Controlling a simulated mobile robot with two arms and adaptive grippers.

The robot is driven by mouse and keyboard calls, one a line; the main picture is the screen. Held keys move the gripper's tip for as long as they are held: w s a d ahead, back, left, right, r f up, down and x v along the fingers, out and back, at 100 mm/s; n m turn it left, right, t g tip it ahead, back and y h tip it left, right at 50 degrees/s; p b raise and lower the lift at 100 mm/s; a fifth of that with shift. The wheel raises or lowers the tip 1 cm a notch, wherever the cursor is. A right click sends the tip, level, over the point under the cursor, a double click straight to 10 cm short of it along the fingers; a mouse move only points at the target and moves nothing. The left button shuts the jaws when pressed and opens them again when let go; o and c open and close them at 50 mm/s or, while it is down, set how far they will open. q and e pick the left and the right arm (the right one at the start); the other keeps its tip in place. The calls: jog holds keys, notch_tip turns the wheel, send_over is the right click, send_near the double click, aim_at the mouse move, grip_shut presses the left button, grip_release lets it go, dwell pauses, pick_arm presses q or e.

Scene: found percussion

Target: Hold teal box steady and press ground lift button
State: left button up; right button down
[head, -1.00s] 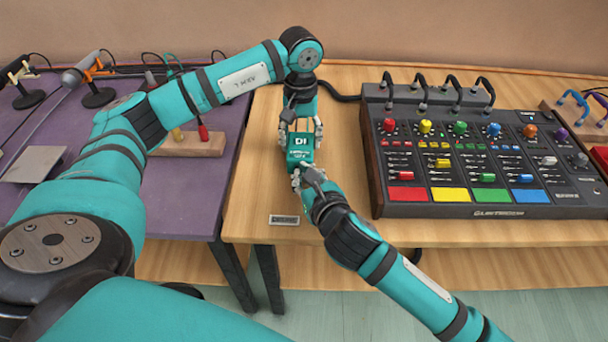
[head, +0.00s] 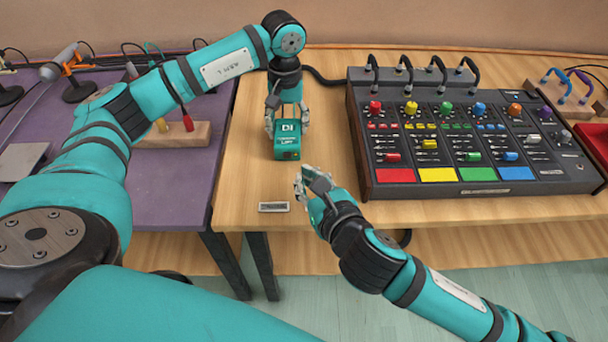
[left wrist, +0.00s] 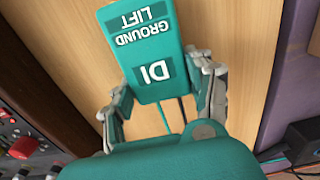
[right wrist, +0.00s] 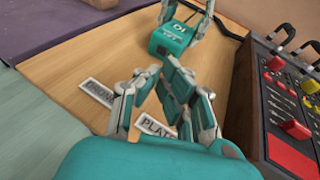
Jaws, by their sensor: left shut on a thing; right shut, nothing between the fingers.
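The teal DI box (head: 287,141) sits on the wooden table, its top marked DI and ground lift. It also shows in the left wrist view (left wrist: 140,45) and the right wrist view (right wrist: 170,42). My left gripper (head: 286,122) is shut on the box, one finger on each side at its rear.
A mixer with coloured knobs and pads (head: 466,150) stands to the right. A small label plate (head: 274,207) lies near the table's front edge. A purple table (head: 190,165) on the left holds a wooden block (head: 172,136) with levers. Wood between box and mixer is clear.

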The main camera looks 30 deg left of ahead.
pick_arm(q)
jog(key=o, duration=1.5)
jog(key=shift+c, duration=0.2)
